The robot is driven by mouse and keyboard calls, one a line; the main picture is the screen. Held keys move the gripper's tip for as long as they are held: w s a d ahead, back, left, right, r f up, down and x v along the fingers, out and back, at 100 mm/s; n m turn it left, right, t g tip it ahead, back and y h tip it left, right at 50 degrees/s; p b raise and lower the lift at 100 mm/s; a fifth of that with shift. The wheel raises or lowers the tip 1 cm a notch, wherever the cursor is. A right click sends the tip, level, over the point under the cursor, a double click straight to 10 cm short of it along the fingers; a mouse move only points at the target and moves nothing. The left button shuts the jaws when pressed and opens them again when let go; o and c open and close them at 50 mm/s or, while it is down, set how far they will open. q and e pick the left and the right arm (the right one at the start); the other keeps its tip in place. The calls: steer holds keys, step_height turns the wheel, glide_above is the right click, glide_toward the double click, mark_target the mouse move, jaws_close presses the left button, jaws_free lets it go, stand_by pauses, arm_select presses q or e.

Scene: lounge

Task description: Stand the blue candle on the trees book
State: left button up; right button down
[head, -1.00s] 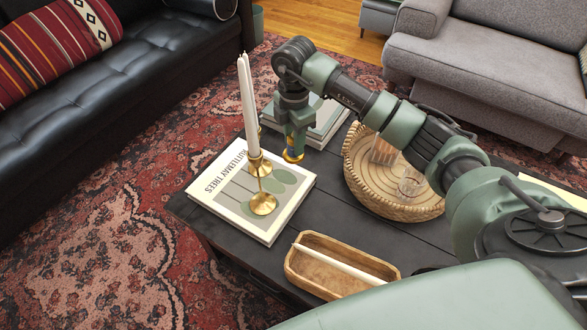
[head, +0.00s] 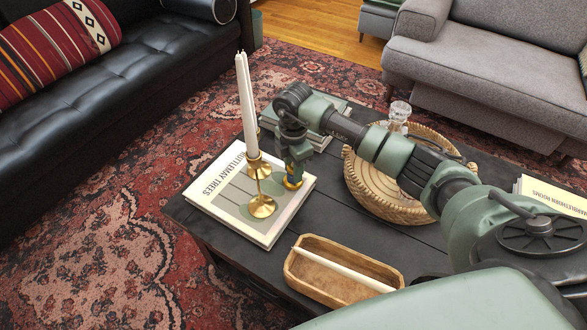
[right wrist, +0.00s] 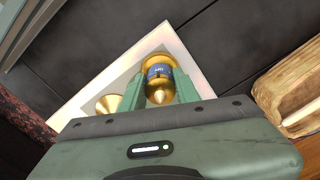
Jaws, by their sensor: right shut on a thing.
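The trees book (head: 236,220) lies flat on the dark coffee table, its pale cover showing green tree shapes; part of it also shows in the right wrist view (right wrist: 85,108). My right gripper (head: 293,170) points down over the book's right part, shut on the blue candle (head: 293,182). In the right wrist view the candle (right wrist: 158,72) shows gold ends and a blue label between the fingers. It looks upright and low over the book; I cannot tell if it touches. My left gripper is not in view.
A wooden tray (head: 310,277) holding a white taper is in front. A woven basket tray (head: 357,185) with a glass decanter (head: 399,112) is to the right.

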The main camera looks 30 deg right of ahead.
steer(key=c, duration=1)
jaws_free()
steer(key=shift+f, duration=0.15)
steer(key=shift+c, duration=0.2)
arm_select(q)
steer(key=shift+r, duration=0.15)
arm_select(e)
steer(key=shift+r, duration=0.5)
arm_select(q)
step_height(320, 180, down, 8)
steer(key=p, duration=0.2)
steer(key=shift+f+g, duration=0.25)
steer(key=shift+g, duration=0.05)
arm_select(e)
step_height(320, 180, up, 11)
steer(key=shift+r, duration=0.2)
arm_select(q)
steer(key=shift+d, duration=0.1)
